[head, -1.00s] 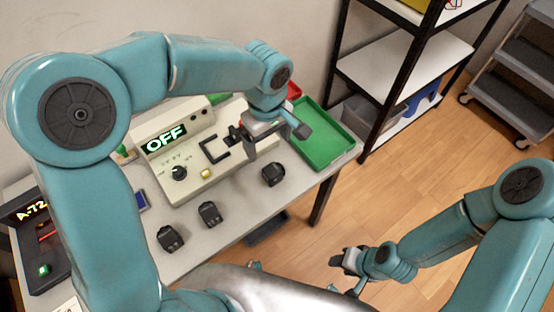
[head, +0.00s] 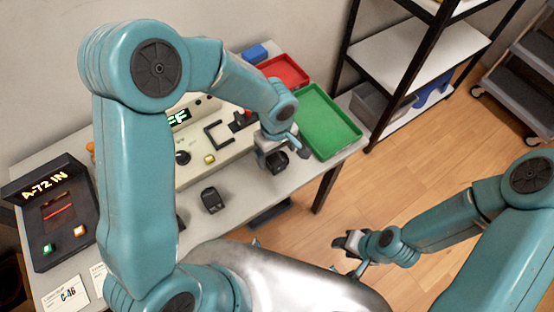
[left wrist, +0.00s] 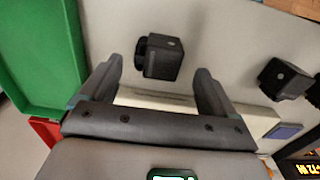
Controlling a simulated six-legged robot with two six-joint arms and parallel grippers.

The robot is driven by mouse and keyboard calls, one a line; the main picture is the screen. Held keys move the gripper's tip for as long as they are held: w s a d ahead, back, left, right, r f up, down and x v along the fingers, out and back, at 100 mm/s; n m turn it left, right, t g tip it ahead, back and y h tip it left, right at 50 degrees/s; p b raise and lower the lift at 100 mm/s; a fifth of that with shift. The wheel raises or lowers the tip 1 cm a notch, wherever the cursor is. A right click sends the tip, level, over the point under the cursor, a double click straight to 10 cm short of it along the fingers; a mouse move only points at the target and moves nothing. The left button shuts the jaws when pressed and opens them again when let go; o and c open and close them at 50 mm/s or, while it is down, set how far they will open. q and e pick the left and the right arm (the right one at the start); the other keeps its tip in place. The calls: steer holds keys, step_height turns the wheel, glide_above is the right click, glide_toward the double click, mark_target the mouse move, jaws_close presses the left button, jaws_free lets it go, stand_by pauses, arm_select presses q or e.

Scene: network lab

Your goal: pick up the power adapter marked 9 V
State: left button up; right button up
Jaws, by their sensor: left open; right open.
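Three black power adapters are on the grey table; no marking is readable on any. One adapter (head: 279,162) lies beside my left gripper (head: 268,150), near the green tray. In the left wrist view, this adapter (left wrist: 162,57) shows between the fingertips of my left gripper (left wrist: 158,72), with space on both sides. The gripper is open. A second adapter (head: 212,200) stands mid-table and also shows in the left wrist view (left wrist: 284,79). A third (head: 180,223) is mostly hidden behind my left arm. My right gripper (head: 350,254) is open and empty over the floor.
A green tray (head: 346,144) and a red tray (head: 284,70) stand at the table's far end, with a blue block (head: 255,53). A beige power supply (head: 207,165) stands behind the adapters. A dark display box (head: 50,215) is at left. A shelf rack (head: 414,65) stands behind.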

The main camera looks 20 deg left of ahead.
mark_target(278, 157)
arm_select(q)
steer(key=f, duration=0.4)
steer(key=shift+w+d+f, duration=0.1)
steer(key=shift+d+f, duration=0.1)
steer(key=shift+d, duration=0.05)
steer(key=shift+s+r, duration=0.1)
steer(key=shift+s, duration=0.1)
steer(key=shift+w, duration=0.15)
steer(key=c, duration=1.2)
steer(key=shift+c, duration=0.3)
